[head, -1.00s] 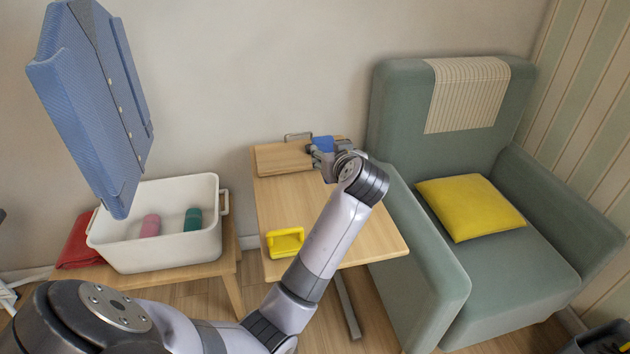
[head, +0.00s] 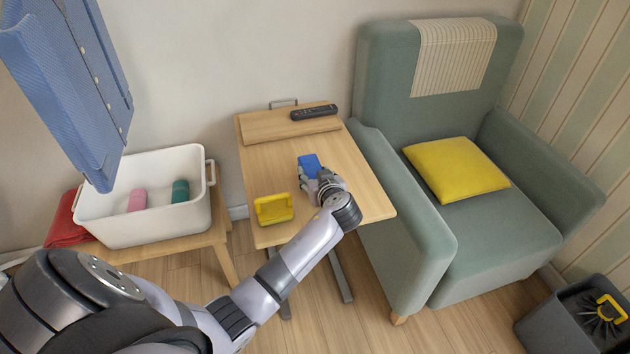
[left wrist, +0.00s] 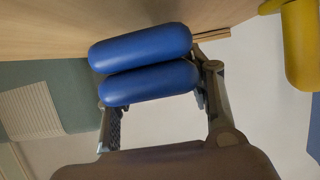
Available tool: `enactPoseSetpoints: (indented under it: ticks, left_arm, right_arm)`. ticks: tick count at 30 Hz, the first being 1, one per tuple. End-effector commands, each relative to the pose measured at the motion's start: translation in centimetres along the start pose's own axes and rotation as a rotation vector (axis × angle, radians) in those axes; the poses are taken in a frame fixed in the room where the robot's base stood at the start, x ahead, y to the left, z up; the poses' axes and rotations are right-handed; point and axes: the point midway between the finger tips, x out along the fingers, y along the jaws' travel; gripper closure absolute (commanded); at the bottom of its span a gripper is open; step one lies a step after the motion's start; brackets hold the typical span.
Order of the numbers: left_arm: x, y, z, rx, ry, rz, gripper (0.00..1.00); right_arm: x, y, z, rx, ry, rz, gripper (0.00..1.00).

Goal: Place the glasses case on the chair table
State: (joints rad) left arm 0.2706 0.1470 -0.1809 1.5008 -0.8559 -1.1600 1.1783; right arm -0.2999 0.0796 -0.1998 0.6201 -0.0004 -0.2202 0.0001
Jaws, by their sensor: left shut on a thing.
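The blue glasses case (head: 309,164) is a rounded case in my left gripper (head: 320,182), which is shut on it. In the left wrist view the case (left wrist: 140,62) shows as two rounded blue halves across the fingers (left wrist: 160,112). The chair table (head: 275,170) is a pale wooden top on metal legs, with a raised ledge at the back. The case is over the middle of this top. I cannot tell whether it touches the surface. My right gripper is not in view.
A yellow handled object (head: 273,209) stands at the table's front left, and a black remote (head: 314,112) lies on the ledge. A green armchair (head: 405,240) is close on the right. A white tub (head: 150,230) stands on the left. The table's right part is clear.

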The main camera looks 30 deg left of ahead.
Motion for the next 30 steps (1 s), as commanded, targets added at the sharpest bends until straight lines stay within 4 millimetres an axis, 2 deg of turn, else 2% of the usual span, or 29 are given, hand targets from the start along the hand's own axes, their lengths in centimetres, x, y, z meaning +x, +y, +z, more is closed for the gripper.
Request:
enactPoseSetpoints:
  ticks: [4,17,18,26,30]
  left_arm:
    - [0.8,0.0,1.8,0.003,0.002,-0.001,0.82]
    - [1.1,0.0,2.5,-0.001,0.001,0.0,0.82]
    - [1.0,0.0,2.3,0.0,0.001,0.0,0.5]
    - [1.0,0.0,2.3,0.0,0.001,0.0,0.32]
    - [1.0,0.0,2.3,0.0,0.001,0.0,0.32]
  right_arm:
    - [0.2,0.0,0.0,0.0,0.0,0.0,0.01]
    - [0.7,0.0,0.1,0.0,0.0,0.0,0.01]
    - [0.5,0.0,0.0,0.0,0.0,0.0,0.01]
    - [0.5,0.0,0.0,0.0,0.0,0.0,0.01]
    - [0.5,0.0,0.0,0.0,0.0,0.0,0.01]
